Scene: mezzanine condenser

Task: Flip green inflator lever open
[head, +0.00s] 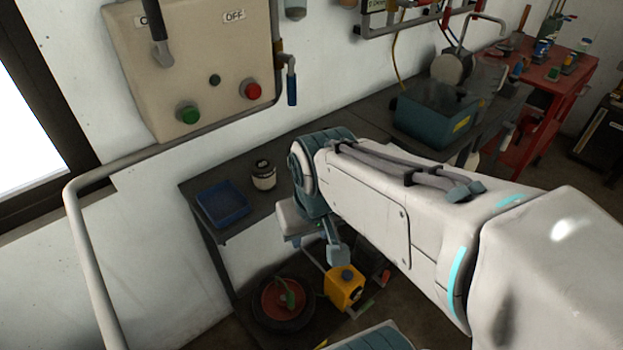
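A small green lever-like part (290,298) sits over the red hub of a black tyre (262,322) on the floor or a low shelf under the bench. Whether it is open or closed is too small to tell. A yellow box-shaped unit (343,287) with a dark knob stands just right of the tyre. Another small green piece shows at its lower right. My gripper (337,254) hangs below my forearm, just above the yellow unit and up and right of the green lever. My arm partly hides it, and its finger opening is unclear.
A dark bench (225,180) above holds a blue tray (222,204), a small jar (263,175) and a teal box (425,119). A grey pipe rail (88,250) stands at left. A beige switch panel (200,70) is on the wall. A red cart (550,90) is at far right.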

